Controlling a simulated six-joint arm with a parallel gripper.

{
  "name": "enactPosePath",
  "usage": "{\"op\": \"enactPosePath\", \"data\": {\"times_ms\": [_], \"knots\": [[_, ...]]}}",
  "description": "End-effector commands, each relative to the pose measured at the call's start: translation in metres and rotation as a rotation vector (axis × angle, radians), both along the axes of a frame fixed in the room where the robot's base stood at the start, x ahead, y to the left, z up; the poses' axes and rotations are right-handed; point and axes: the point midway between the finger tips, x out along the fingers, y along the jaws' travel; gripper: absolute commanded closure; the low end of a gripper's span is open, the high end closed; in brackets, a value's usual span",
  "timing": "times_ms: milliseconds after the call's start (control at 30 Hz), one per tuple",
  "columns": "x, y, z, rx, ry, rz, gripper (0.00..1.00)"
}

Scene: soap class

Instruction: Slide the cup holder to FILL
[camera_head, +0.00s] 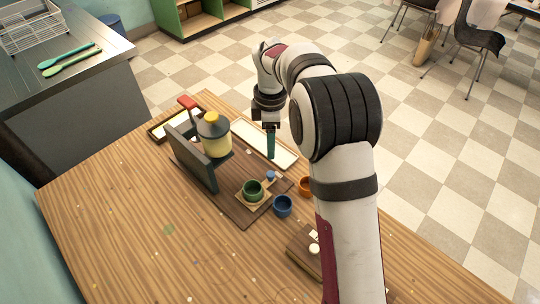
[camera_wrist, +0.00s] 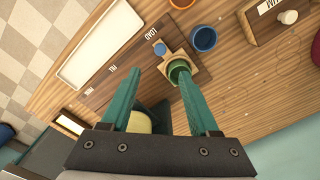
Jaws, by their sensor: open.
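In the wrist view the cup holder (camera_wrist: 199,74) is near the LOAD marking (camera_wrist: 150,33); the FILL marking (camera_wrist: 112,69) is further left along the board. The dispenser (camera_head: 213,137) with yellow contents stands behind a dark upright panel (camera_head: 192,158). My gripper (camera_wrist: 160,70) is open and empty above the board; its right fingertip overlaps the green cup in the wrist view. Whether they touch is unclear.
A white tray (camera_head: 249,132) lies along the board's far side. A blue cup (camera_head: 283,207) and an orange cup (camera_head: 305,186) stand near the holder. A wooden box with a white knob (camera_head: 314,249) is nearer. The table's left front is mostly clear.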

Motion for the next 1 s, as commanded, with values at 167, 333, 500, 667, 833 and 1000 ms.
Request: {"op": "enactPosePath", "data": {"times_ms": [167,333,500,667,833,1000], "knots": [[-0.001,0.000,-0.055,0.000,0.005,-0.002,0.39],[-0.001,0.000,-0.098,0.001,0.003,-0.004,0.39],[-0.001,0.000,-0.119,0.001,0.001,-0.004,0.39],[0.000,0.000,-0.125,0.002,0.000,-0.004,0.39],[0.000,0.000,-0.124,0.002,0.000,-0.005,0.39],[0.000,0.000,-0.124,0.002,0.000,-0.005,0.69]]}}
